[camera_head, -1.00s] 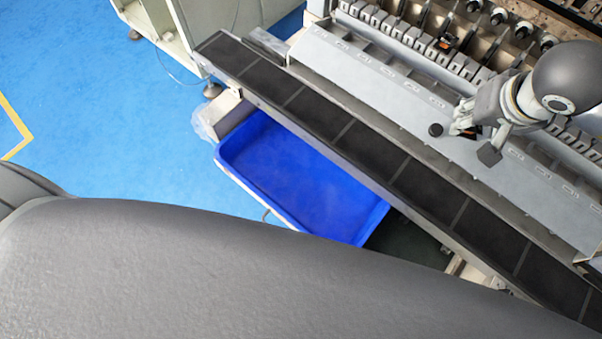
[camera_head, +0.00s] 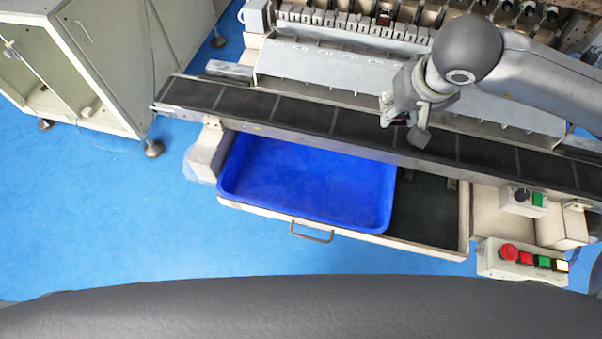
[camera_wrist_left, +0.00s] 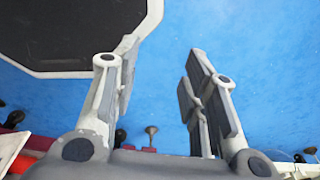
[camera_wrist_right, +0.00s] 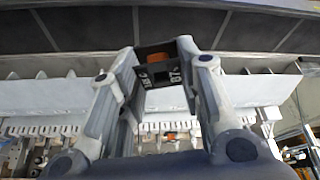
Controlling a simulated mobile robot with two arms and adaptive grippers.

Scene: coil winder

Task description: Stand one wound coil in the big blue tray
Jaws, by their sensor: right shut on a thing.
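The big blue tray (camera_head: 310,185) is empty and sits in an open drawer in front of the dark conveyor in the head view. My right gripper (camera_head: 403,125) is over the conveyor, to the right of the tray's back corner. In the right wrist view my right gripper (camera_wrist_right: 160,75) is shut on a wound coil (camera_wrist_right: 158,70), dark with white print and orange windings. The head view does not show this coil clearly. My left gripper (camera_wrist_left: 155,72) is open and empty above the blue floor. It is not seen in the head view.
The conveyor (camera_head: 305,117) runs between the tray and the winder (camera_head: 330,73). A control box with a red button (camera_head: 508,252) stands at the drawer's right. A cabinet (camera_head: 90,60) stands at the back left. Dark drawer floor (camera_head: 425,205) is free beside the tray.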

